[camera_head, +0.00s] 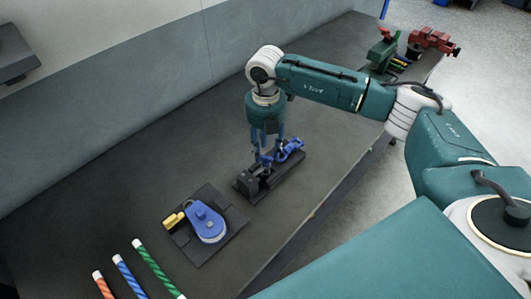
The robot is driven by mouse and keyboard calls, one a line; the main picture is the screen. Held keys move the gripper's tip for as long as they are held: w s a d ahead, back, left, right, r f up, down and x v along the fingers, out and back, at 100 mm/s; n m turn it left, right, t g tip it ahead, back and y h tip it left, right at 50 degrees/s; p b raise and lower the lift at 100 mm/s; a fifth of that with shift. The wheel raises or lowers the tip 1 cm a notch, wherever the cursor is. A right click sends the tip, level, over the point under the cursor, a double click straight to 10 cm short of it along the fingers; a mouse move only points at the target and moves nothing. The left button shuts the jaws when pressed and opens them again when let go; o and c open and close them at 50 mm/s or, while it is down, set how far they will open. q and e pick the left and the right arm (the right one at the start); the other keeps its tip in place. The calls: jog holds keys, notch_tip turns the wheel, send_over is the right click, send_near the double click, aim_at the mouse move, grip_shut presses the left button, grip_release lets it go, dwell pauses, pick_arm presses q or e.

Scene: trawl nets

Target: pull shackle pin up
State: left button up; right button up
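A blue shackle (291,149) lies on a dark block-like fixture (281,176) on the workbench, near its front edge. My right gripper (264,160) points straight down over the left part of the shackle, its fingertips at the level of the fixture's top. The fingers overlap the shackle in this view, and the pin is hidden or too small to make out. I cannot tell whether the fingers are shut on it. My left gripper is not in view.
A blue pulley block (208,222) with a yellow end lies on a dark plate (228,245) nearer the camera. Orange, blue and green ropes (150,262) lie at lower left. A green machine (382,50) and a red vise (433,41) stand at the far end. A wall runs behind the bench.

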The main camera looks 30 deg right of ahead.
aim_at(266, 157)
jog(key=shift+f+p, duration=0.55)
jog(key=shift+f, duration=1.7)
jog(key=shift+c, duration=0.5)
jog(key=shift+r, duration=0.1)
grip_shut()
